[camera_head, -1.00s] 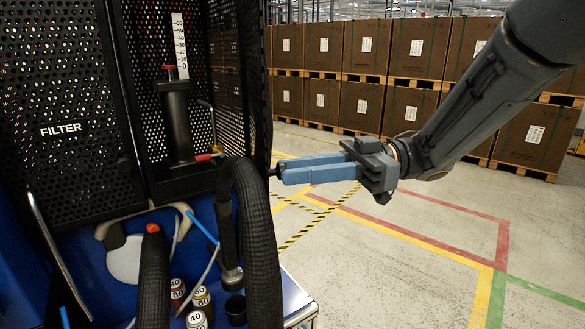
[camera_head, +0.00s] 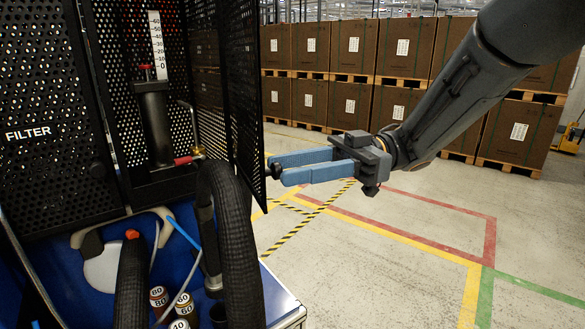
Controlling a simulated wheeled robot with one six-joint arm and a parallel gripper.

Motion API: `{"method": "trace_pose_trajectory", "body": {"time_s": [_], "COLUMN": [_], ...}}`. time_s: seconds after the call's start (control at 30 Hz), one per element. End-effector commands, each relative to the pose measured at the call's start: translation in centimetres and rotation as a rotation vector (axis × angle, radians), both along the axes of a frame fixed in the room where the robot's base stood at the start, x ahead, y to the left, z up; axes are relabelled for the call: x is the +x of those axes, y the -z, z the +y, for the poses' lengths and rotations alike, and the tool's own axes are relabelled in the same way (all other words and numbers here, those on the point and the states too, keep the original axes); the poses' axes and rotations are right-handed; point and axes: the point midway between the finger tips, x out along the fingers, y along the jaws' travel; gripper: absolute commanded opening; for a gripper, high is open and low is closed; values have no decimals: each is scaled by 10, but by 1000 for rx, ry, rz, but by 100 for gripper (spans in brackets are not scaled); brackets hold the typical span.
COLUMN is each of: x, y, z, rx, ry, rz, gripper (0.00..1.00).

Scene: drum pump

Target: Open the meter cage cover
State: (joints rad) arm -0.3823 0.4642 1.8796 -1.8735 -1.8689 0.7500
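The meter cage cover (camera_head: 243,95) is a black perforated panel at the right of the cage. It stands swung out, seen at a steep angle. Its small dark knob (camera_head: 276,171) is at the outer edge. My gripper (camera_head: 275,170) has its two blue fingers apart, with the tips beside and around the knob. Whether they touch it I cannot tell. Inside the open cage stand a dark cylinder (camera_head: 156,125) and a white numbered scale (camera_head: 157,40).
Thick black hoses (camera_head: 240,250) rise in front of the cage, below and left of my gripper. A FILTER panel (camera_head: 35,100) is at the left. Several weights (camera_head: 158,298) sit low on the blue cart. Stacked boxes (camera_head: 352,48) stand behind; the floor at right is clear.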

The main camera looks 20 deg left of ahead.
Motion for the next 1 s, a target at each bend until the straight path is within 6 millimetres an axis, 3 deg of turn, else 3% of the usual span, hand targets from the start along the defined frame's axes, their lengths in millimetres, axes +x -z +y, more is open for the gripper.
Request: {"method": "trace_pose_trajectory", "body": {"time_s": [0.27,0.7,1.0], "x": [3,49,56], "y": [2,2,0], "z": [-2,-46,-53], "rx": [-1,-1,0], "ry": [-2,-1,-3], "rz": [0,-1,0], "gripper": [39,39,39]}}
